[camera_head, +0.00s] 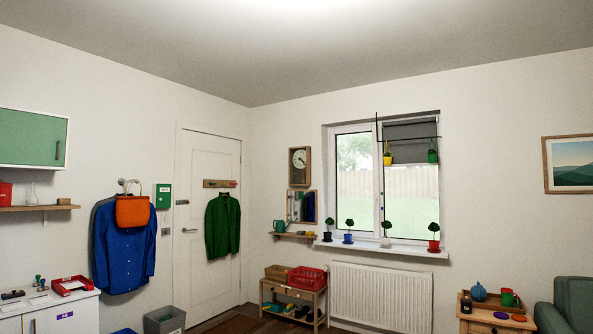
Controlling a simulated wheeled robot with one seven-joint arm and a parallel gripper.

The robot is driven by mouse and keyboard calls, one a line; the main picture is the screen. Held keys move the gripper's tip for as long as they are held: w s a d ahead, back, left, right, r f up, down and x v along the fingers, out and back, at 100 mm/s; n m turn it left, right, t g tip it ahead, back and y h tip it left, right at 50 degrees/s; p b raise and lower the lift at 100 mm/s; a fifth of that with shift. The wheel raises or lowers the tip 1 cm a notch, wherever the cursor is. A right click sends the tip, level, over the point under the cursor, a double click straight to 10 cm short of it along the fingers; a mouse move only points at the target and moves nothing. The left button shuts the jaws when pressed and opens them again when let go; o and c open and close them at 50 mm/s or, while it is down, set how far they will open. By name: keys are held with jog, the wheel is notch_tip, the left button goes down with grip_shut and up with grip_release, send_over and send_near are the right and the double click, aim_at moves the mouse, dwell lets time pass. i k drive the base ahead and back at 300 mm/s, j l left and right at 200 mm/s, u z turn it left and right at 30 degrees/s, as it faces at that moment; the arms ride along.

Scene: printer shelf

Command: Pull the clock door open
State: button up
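The wall clock (299,167) hangs on the far wall, between the white room door and the window. It is a tall wooden case with a round pale dial in its upper part. Its door looks closed, but it is too small to be sure, and I cannot make out a handle. My gripper is not in view, and no part of my arm shows near the clock.
Below the clock hang a mirror (302,206) and a small shelf (293,236) with a teal pot. A wooden stand (291,303) with a red basket is beneath. A radiator (381,296) is to its right. A grey bin (165,320) stands front left.

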aim_at(297, 166)
jog(key=i+u, duration=0.25)
jog(key=i+j, duration=0.1)
jog(key=i, duration=7.05)
jog(key=i+z, duration=0.25)
jog(key=i, duration=0.55)
